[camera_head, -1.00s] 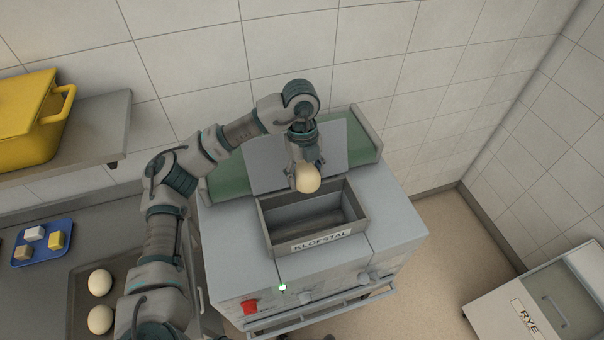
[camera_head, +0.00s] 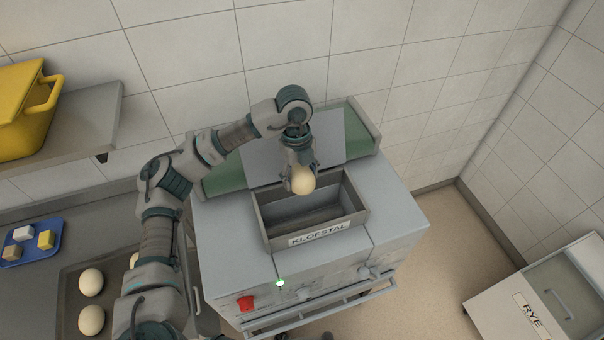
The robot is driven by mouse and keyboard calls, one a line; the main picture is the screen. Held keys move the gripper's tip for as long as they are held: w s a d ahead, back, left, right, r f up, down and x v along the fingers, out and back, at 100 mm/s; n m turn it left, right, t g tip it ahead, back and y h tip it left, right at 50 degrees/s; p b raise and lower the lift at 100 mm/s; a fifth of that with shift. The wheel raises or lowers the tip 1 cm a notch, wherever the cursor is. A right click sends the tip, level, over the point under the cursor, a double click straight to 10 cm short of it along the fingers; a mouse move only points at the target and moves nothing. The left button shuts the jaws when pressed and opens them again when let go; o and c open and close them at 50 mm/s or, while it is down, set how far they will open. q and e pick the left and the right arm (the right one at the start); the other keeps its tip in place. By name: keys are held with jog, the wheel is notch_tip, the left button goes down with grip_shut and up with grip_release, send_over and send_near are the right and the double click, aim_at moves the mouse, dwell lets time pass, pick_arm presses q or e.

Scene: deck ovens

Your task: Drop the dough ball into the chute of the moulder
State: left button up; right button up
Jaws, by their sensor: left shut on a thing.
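The moulder (camera_head: 225,245) is a grey machine with a plate reading KLOFSTAL. Its chute (camera_head: 357,208) is an open rectangular box on top, and its inside looks empty. My left gripper (camera_head: 300,182) points down over the back part of the chute. It is shut on a pale round dough ball (camera_head: 303,180), which appears above the opening, near the chute's back wall. The exact height of the ball over the rim is hard to tell. My right gripper is not in view.
More dough balls (camera_head: 91,282) sit on a dark tray (camera_head: 66,300) at the lower left. A blue tray (camera_head: 40,252) holds small blocks. A yellow container (camera_head: 25,110) stands on a shelf (camera_head: 90,120). A bin marked RYE (camera_head: 500,300) stands at the right. A red button (camera_head: 245,303) is on the moulder's front.

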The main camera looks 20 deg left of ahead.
aim_at(305, 168)
pick_arm(q)
jog(key=o, duration=1.2)
jog(key=shift+o, duration=1.2)
jog(key=shift+d, duration=0.65)
jog(key=shift+r, duration=0.1)
jog(key=r, duration=0.3)
jog(key=a+r, duration=0.1)
jog(key=r, duration=0.3)
jog(key=w+r, duration=0.1)
jog(key=r, duration=0.3)
jog(key=shift+w+a, duration=0.1)
jog(key=shift+a, duration=0.05)
jog(key=shift+r, duration=0.3)
jog(key=shift+d, duration=0.4)
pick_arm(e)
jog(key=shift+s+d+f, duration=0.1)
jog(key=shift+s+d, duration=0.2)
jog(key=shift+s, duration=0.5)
